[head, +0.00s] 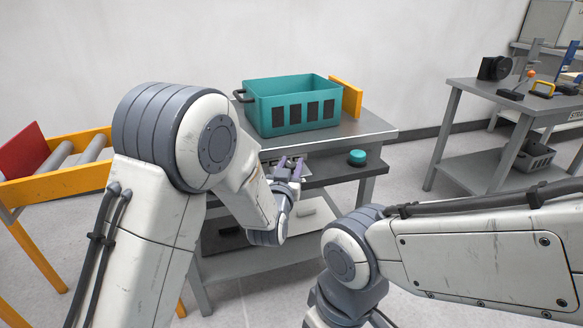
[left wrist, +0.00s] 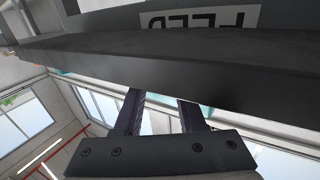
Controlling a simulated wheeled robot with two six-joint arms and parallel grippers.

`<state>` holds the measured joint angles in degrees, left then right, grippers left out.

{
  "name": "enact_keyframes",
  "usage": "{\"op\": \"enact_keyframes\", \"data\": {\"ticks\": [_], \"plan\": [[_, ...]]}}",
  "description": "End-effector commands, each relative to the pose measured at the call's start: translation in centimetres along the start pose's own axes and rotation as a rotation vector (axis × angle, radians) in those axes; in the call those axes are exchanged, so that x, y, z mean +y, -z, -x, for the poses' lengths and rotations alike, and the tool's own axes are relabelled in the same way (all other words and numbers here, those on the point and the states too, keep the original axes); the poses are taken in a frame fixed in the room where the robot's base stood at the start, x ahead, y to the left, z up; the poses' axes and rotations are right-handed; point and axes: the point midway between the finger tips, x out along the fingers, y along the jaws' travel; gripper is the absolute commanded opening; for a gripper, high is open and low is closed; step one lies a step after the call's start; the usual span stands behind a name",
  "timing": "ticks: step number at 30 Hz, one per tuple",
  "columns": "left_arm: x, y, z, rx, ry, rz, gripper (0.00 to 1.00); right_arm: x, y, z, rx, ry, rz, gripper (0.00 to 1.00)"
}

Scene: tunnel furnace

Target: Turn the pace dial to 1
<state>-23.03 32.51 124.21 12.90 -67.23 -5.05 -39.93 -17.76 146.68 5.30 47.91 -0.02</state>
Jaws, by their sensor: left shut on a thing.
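My left gripper (head: 290,165) is at the dark control shelf (head: 330,172) on the front of the steel table. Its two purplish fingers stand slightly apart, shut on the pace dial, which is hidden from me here. In the left wrist view the fingers of my left gripper (left wrist: 161,98) reach behind the dark shelf edge (left wrist: 160,68), which covers their tips. The dial's marks and pointer cannot be read. My right arm crosses the lower right of the head view, and its gripper is out of the picture.
A teal round button (head: 357,157) sits on the shelf, right of my left gripper. A teal crate (head: 292,90) stands on the table above. An orange roller conveyor (head: 60,180) is at left, and another table (head: 475,90) is at right. An upside-down label (left wrist: 200,17) is above the fingers.

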Motion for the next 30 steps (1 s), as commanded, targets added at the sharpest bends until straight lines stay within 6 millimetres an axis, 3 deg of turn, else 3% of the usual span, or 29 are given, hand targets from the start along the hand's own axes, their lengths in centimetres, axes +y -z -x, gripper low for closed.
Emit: {"op": "enact_keyframes", "data": {"ticks": [15, 30], "plan": [[0.3, 0.3, 0.0, -0.001, 0.428, -0.002, 0.0, -0.2, 0.1, 2.6, 0.0, 0.0, 0.0, 0.84], [0.1, 0.1, 0.0, 0.002, 0.603, 0.0, 0.0, -0.3, 0.2, 4.2, 0.0, 0.0, 0.0, 0.84]]}}
